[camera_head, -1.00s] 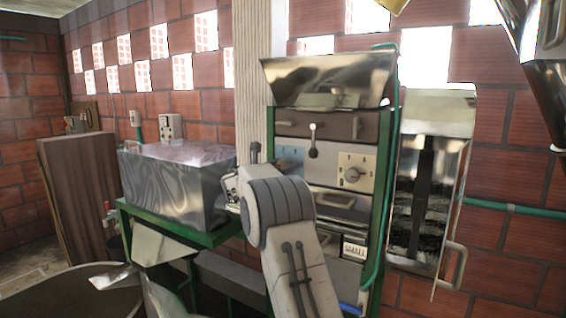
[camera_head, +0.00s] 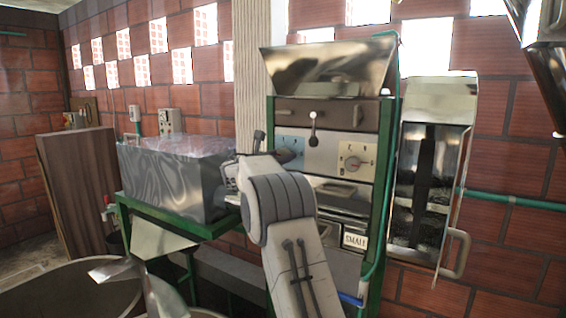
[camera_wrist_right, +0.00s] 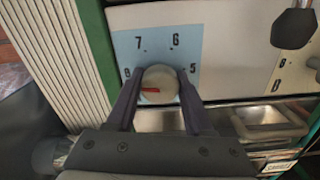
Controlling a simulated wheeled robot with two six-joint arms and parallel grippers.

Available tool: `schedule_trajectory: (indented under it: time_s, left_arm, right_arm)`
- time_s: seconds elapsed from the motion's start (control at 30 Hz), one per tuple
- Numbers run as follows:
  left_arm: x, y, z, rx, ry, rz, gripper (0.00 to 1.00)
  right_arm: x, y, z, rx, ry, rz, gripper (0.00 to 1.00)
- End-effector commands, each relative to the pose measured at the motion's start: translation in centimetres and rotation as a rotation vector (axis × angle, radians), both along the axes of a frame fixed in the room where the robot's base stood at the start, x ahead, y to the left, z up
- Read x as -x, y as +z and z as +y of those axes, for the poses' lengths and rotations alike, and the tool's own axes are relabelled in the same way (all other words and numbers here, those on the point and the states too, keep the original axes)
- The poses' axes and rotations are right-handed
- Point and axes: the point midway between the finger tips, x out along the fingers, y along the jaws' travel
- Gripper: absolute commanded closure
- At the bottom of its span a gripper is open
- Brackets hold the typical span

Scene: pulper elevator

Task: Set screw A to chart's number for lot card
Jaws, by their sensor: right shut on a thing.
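A blue dial plate (camera_head: 291,140) is on the left of the machine's front panel. In the right wrist view the plate (camera_wrist_right: 155,46) shows 8, 7, 6 and 5 around a round pale knob (camera_wrist_right: 160,80). A red mark lies across the knob, roughly level and towards its left side. My right gripper (camera_wrist_right: 158,88) is shut on this knob, one dark finger on each side. In the head view the right gripper (camera_head: 275,150) hides the knob. A card reading SMALL (camera_head: 354,241) is low on the machine. My left gripper is not in view.
A pale dial plate with a second knob (camera_head: 352,162) is right of the blue one. A black-knobbed lever (camera_head: 313,138) stands between them. A grey metal box (camera_head: 175,180) is on a green stand at left. A metal chute (camera_head: 435,165) hangs at right.

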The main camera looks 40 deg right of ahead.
Motion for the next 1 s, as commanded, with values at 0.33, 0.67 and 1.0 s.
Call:
schedule_trajectory:
  time_s: [0.33,0.67,1.0]
  left_arm:
    - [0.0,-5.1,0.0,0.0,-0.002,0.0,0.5]
    - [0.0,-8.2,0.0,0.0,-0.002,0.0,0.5]
    - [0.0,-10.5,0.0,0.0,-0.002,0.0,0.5]
  right_arm:
    - [0.0,-0.5,0.0,-0.12,0.0,-0.298,1.0]
    - [0.0,-0.4,0.0,-0.241,0.0,-0.587,1.0]
    - [0.0,-0.3,0.0,-0.365,0.0,-0.886,1.0]
